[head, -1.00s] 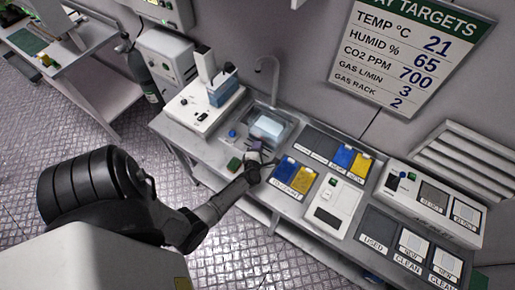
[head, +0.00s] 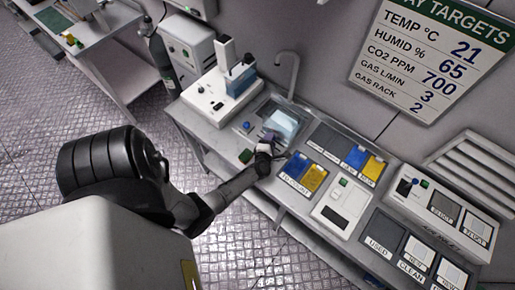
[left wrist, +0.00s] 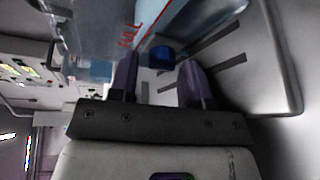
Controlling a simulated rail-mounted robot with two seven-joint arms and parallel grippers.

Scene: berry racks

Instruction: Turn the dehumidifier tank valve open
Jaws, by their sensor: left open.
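The dehumidifier tank (head: 285,124) is a clear box with pale blue contents, standing in the sink on the bench. In the left wrist view its clear wall (left wrist: 100,35) carries a red line and the word FULL. A blue knob (left wrist: 160,57), which looks like the valve, shows low on the tank. My left gripper (head: 267,138) is at the tank's near side. In the left wrist view its two purple fingers (left wrist: 158,80) are open, with the knob beyond and between their tips. I cannot tell whether they touch it. My right gripper is not in view.
The sink's tap (head: 289,70) rises behind the tank. Blue and yellow trays (head: 304,173) and a white device (head: 342,204) lie to the right.

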